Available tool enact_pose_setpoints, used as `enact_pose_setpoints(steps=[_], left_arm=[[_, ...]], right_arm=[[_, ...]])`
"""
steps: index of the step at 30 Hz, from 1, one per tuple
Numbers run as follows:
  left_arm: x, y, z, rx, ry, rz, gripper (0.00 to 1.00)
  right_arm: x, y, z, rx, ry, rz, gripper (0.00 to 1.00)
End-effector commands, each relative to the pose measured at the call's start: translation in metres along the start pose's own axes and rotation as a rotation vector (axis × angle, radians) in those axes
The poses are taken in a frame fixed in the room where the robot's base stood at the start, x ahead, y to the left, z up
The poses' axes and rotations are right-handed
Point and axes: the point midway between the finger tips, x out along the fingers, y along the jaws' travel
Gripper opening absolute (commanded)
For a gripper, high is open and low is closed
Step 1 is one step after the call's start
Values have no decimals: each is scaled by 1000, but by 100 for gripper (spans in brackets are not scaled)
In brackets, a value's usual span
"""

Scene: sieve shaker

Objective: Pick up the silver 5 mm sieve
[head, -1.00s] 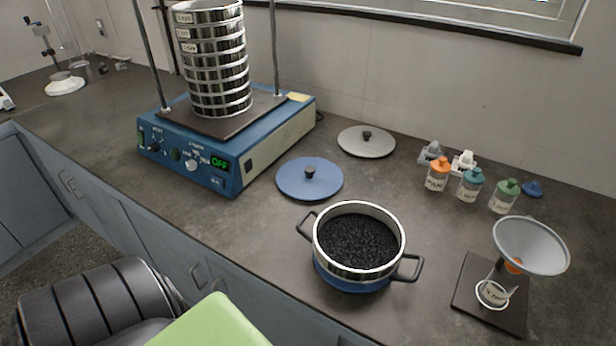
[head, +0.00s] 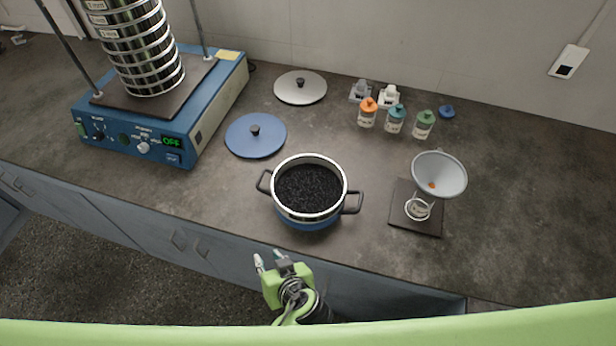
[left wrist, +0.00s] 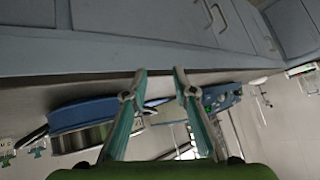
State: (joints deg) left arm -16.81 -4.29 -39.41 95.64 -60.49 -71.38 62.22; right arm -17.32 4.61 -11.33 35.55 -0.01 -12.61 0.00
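A silver round sieve (head: 290,207) with two dark handles, full of black grains, sits on a blue base on the counter. I cannot read a size label on it. A stack of silver sieves (head: 148,58) stands on the blue shaker (head: 185,135); its top is cut off and its labels are too small to read surely. My left gripper (head: 269,259) is open and empty, in front of the counter edge and below the handled sieve in the picture. Its two fingers (left wrist: 160,75) stand apart in the left wrist view. My right gripper is not in view.
A blue lid (head: 270,138) and a grey lid (head: 301,91) lie behind the handled sieve. Several small bottles (head: 394,118) stand at the back. A funnel (head: 440,175) stands over a dark plate (head: 402,215) to the right. The counter's right side is clear.

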Motion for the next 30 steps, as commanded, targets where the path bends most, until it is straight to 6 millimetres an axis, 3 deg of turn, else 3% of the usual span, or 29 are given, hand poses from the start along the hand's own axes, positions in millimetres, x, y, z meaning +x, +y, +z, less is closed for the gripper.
enact_pose_setpoints(steps=[1,6,12,24,30], left_arm=[[-13,8,-17,-32,52,-2,26],[-48,34,-64,-141,232,18,26],[-71,49,-95,-221,355,49,26],[-9,52,-121,-225,365,52,26],[5,51,-126,-225,363,51,26]], right_arm=[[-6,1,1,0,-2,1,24],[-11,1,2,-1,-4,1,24],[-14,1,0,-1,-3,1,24],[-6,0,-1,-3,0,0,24],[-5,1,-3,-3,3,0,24]])
